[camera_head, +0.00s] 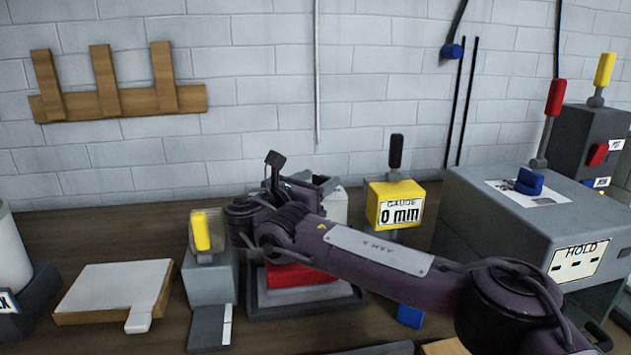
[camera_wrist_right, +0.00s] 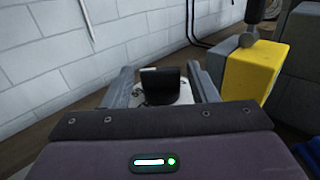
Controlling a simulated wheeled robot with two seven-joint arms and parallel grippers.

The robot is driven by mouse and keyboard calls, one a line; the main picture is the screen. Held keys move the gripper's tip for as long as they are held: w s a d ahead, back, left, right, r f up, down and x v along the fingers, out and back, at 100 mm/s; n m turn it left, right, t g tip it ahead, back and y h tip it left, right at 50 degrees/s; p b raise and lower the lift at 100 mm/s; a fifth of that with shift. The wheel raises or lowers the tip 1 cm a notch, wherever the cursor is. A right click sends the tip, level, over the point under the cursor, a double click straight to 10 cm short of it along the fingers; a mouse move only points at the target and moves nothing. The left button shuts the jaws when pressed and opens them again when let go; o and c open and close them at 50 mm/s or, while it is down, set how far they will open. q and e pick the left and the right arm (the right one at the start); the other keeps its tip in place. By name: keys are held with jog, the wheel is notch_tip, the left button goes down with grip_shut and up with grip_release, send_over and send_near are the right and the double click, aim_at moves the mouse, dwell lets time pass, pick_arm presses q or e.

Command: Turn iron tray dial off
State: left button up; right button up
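My right gripper (camera_head: 318,183) reaches in from the right above a dark tray (camera_head: 310,304) that holds a red block (camera_head: 290,275). In the right wrist view the two grey fingers of my right gripper (camera_wrist_right: 164,88) are apart. A black knob-like piece (camera_wrist_right: 166,84) on a pale plate shows between them, with gaps on both sides. I cannot tell for sure that it is the iron tray dial, nor its setting. In the head view my arm hides that spot; part of a pale grey box (camera_head: 337,207) shows behind it. My left gripper is out of view.
A grey machine (camera_head: 540,215) marked "HOLD" is farther right. A grey unit with a yellow switch (camera_head: 202,231) and a pale board (camera_head: 115,290) stand on the left.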

jog(key=c, duration=0.7)
